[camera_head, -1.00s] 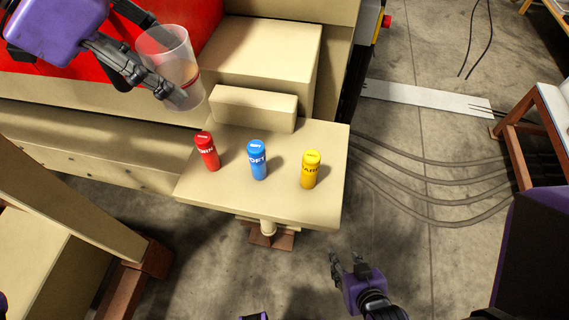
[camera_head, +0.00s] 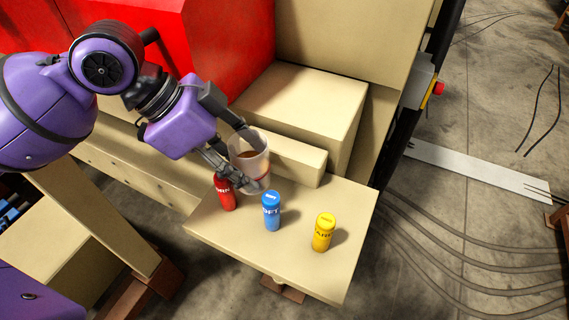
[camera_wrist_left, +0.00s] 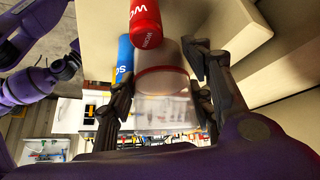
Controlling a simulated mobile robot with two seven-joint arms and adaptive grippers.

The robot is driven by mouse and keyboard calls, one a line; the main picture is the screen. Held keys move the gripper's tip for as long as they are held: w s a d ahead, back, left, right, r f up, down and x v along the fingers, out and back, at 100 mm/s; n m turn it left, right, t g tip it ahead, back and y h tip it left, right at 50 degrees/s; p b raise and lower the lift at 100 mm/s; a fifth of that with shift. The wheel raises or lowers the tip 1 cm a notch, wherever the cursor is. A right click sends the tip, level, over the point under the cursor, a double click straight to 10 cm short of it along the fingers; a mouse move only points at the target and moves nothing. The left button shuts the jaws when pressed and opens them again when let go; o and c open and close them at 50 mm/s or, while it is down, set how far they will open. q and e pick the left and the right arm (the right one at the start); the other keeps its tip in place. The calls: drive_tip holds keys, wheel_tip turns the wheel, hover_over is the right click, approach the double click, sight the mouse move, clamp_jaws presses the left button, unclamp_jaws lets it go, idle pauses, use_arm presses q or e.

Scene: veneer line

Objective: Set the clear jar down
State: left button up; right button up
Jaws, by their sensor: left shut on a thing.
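My left gripper (camera_head: 250,160) is shut on the clear jar (camera_head: 252,150), a see-through cup with a reddish band, with fingers on both sides of it. The jar is at the back left of the small cream table (camera_head: 290,268), close behind the red canister (camera_head: 226,196); I cannot tell whether it touches the table. In the left wrist view the jar (camera_wrist_left: 163,85) lies between the dark fingers, beside the red canister (camera_wrist_left: 146,22) and blue canister (camera_wrist_left: 124,56). My right gripper is out of the head view; a purple arm at the left of the wrist view seems to be my right one, its jaws unclear.
The blue canister (camera_head: 271,212) and yellow canister (camera_head: 323,232) stand in a row with the red one. A cream block (camera_head: 298,160) borders the table's back. Cables (camera_head: 440,245) cross the floor on the right.

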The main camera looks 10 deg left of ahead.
use_arm(q)
wheel_tip(320, 180, down, 6)
drive_tip(key=shift+f, duration=0.2)
idle(0.3)
drive_tip(key=o, duration=1.5)
drive_tip(key=shift+c, duration=0.2)
